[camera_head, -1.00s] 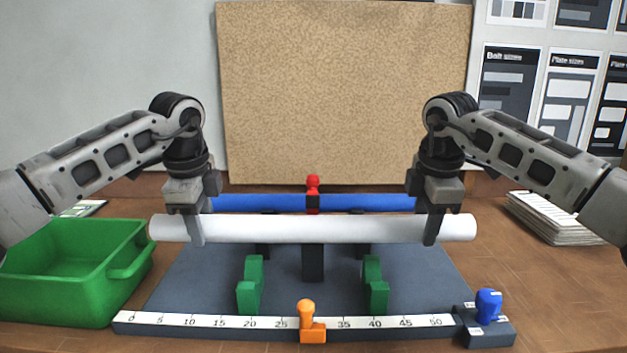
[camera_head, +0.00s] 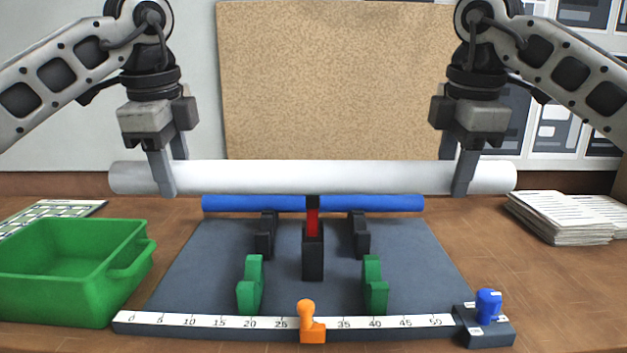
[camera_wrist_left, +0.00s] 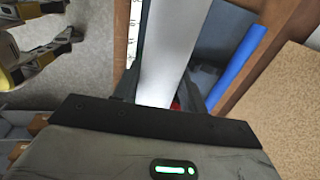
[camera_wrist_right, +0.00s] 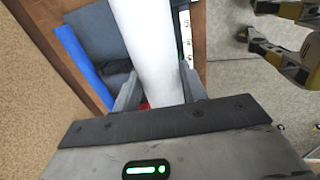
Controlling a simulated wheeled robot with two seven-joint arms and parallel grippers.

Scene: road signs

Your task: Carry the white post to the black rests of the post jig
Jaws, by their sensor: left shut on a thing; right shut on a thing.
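The white post (camera_head: 312,176) is held level in the air above the post jig in the head view. My left gripper (camera_head: 166,175) is shut on it near its left end. My right gripper (camera_head: 460,175) is shut on it near its right end. The post also runs between the fingers in the left wrist view (camera_wrist_left: 168,55) and the right wrist view (camera_wrist_right: 150,45). The black rests, left (camera_head: 265,235) and right (camera_head: 359,234), stand empty on the jig's dark base plate (camera_head: 205,265). A blue post (camera_head: 260,203) lies level behind them.
Two green rests, left (camera_head: 250,285) and right (camera_head: 375,285), stand empty nearer the front. A black centre block (camera_head: 313,257) with a red part stands between. A ruler with an orange slider (camera_head: 309,322) edges the front. A green bin (camera_head: 70,275) is left, papers (camera_head: 560,219) right.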

